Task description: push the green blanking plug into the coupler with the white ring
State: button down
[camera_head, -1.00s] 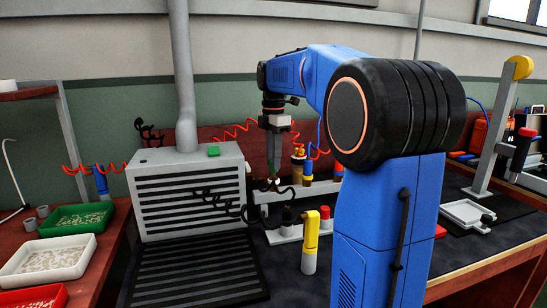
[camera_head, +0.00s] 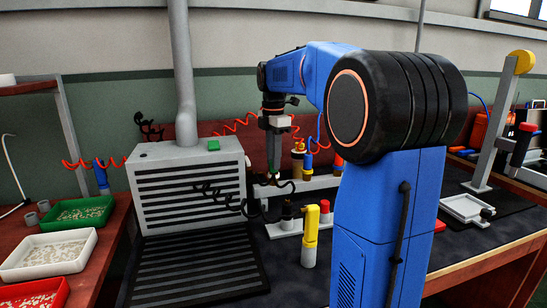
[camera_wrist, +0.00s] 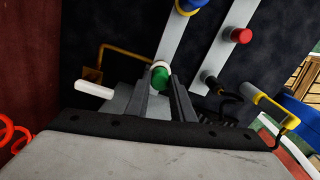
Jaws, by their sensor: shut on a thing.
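My gripper (camera_wrist: 163,95) is shut on the green blanking plug (camera_wrist: 160,79), which sits between the fingertips in the wrist view. A white ring (camera_wrist: 159,65) shows just beyond the plug, close against it. I cannot tell whether the plug is inside the coupler or only in front of it, because the fingers and plug hide the coupler's mouth. In the head view my gripper (camera_head: 273,168) points down beside the grey rail (camera_head: 322,183); the plug is too small there to make out clearly.
A blue coupler with a yellow ring (camera_wrist: 188,6) and a red cap (camera_wrist: 241,36) are near in the wrist view. A grey slatted box (camera_head: 190,185) stands left. A yellow-topped post (camera_head: 310,238) stands in front.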

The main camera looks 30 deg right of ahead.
jog(key=shift+f, duration=0.2)
jog(key=c, duration=1.4)
grip_release()
jog(key=shift+c, duration=0.2)
notch_tip(320, 180, up, 17)
jog(key=shift+r, duration=0.15)
jog(key=shift+s, duration=0.1)
